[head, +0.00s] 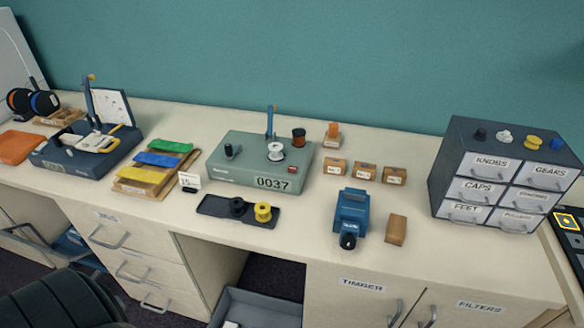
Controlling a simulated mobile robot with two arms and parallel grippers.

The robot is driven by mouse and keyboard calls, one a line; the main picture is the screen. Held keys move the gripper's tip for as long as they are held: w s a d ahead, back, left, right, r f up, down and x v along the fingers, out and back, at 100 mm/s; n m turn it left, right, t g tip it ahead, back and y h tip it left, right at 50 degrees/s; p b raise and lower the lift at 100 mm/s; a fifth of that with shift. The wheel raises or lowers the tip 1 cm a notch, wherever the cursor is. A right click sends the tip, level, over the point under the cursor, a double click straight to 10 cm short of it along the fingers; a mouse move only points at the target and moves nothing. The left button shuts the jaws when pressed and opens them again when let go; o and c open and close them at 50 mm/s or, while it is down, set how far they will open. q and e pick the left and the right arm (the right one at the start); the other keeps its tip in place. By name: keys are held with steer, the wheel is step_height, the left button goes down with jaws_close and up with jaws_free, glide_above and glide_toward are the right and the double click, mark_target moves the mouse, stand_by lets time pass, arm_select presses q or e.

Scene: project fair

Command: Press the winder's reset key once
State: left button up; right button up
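The winder (225,173) is a grey-green box near the middle of the bench against the teal wall. Its front display (273,183) reads 0037. On its top are a dark knob (229,151), a white round disc (275,151) and a blue upright post (270,122). A dark reddish spool (298,137) is at its back right. Neither of my grippers is in view.
A black tray (214,206) with a black and a yellow spool lies before the winder. A blue device (351,213) and small boxes stand to its right, then a labelled drawer cabinet (443,165). Coloured strips lie left. The bench front strip (300,222) is clear.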

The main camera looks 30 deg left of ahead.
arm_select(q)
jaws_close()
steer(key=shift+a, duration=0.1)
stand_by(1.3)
